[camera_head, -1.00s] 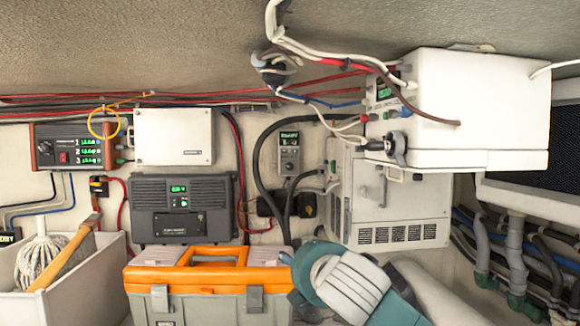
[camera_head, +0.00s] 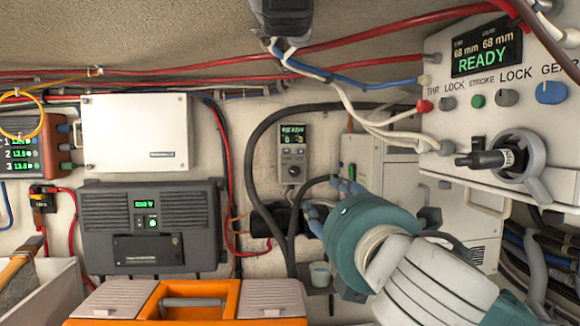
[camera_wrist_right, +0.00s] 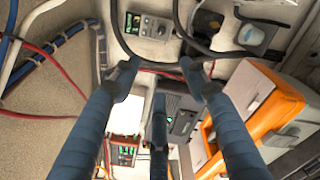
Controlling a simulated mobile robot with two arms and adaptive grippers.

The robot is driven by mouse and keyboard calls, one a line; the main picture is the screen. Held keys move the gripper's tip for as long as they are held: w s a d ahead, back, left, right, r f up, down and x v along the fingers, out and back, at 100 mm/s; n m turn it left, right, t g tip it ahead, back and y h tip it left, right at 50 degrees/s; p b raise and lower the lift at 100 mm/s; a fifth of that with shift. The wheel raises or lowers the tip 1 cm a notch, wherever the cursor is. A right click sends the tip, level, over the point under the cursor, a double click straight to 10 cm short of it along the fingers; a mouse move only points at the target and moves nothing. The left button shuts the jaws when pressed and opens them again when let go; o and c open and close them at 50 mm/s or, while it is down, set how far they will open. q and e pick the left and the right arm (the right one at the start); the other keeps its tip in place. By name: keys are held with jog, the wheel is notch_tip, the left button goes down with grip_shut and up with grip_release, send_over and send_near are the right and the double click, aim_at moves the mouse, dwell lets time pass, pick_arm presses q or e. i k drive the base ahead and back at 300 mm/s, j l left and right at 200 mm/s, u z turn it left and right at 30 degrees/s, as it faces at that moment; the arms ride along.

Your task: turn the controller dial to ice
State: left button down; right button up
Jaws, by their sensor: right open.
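The controller (camera_head: 293,153) is a small grey box on the back wall, with a green-lit display at its top and a round dial (camera_head: 294,171) low on its face. My left gripper is not in view.
A white unit (camera_head: 465,120) with a READY display and a black lever juts out at the right. A thick black cable (camera_head: 257,150) loops around the controller's left. A dark charger box (camera_head: 150,225) and an orange toolbox (camera_head: 190,300) are at lower left. White and blue cables hang above.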

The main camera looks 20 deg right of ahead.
aim_at(292, 172)
jog(key=i+l, duration=0.15)
jog(key=i, duration=0.25)
jog(key=i+l, duration=0.15)
jog(key=i, duration=0.3)
